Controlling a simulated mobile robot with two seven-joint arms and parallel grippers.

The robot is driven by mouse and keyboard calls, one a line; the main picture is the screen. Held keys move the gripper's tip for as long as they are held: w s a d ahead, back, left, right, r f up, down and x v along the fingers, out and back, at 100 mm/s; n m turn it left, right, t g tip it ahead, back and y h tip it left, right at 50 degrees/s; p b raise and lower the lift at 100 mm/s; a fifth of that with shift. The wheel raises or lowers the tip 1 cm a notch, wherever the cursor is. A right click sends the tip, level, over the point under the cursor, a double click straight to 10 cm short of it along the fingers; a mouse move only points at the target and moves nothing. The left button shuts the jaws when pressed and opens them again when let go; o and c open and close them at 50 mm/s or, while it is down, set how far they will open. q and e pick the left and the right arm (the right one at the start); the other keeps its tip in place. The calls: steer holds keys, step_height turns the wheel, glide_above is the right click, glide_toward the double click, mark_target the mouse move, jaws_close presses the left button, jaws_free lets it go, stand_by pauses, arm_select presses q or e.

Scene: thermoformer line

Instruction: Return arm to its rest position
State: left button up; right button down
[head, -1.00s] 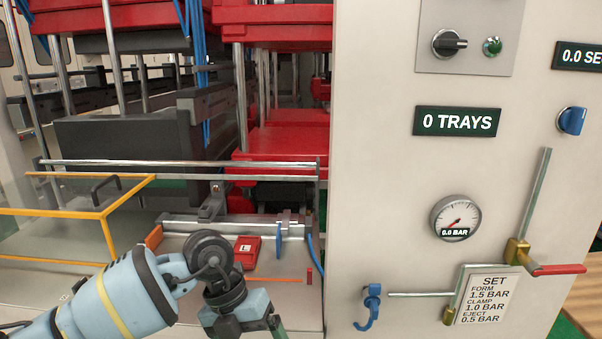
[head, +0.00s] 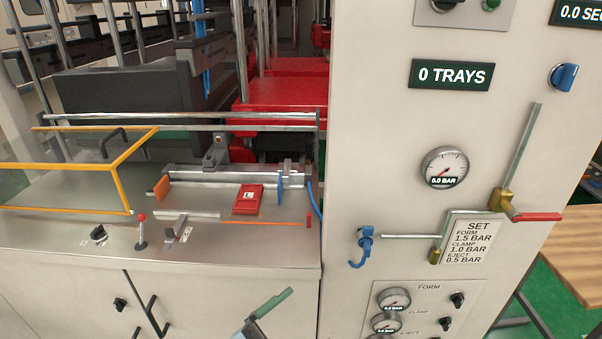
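Only a small part of my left gripper (head: 266,308) shows at the bottom edge of the head view, in front of the cabinet's lower front. One green-grey finger points up and right, with a pale blue and dark piece below it. The rest of the gripper and its arm are cut off by the frame, so I cannot tell whether it is open. I see nothing held at the visible finger. My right gripper is not in view.
The steel worktop (head: 60,228) carries a red block (head: 248,199), a red-knobbed lever (head: 141,232) and an orange guard frame (head: 122,186). The white panel (head: 375,150) at right has a red-handled lever (head: 535,216), a blue hook (head: 359,248) and gauges. A wooden table (head: 578,245) stands far right.

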arm_select(q)
steer(key=s+a+f+n+t+y, duration=0.3)
steer(key=a+f+n+t+y, duration=0.1)
steer(key=a+f+n+y, duration=0.5)
steer(key=s+a+f+n+g+y, duration=0.3)
steer(key=s+a+f+n, duration=0.1)
steer(key=s+f, duration=0.4)
steer(key=s+a+f+n+g+y+p, duration=0.1)
steer(key=s+a+f+n+g+y, duration=0.2)
steer(key=s, duration=0.9)
steer(key=a+f+g+y, duration=0.1)
steer(key=a+f, duration=0.2)
steer(key=f, duration=0.2)
steer(key=shift+a+f+n+y, duration=0.3)
steer(key=shift+a+f+n, duration=0.05)
steer(key=shift+a+n, duration=0.05)
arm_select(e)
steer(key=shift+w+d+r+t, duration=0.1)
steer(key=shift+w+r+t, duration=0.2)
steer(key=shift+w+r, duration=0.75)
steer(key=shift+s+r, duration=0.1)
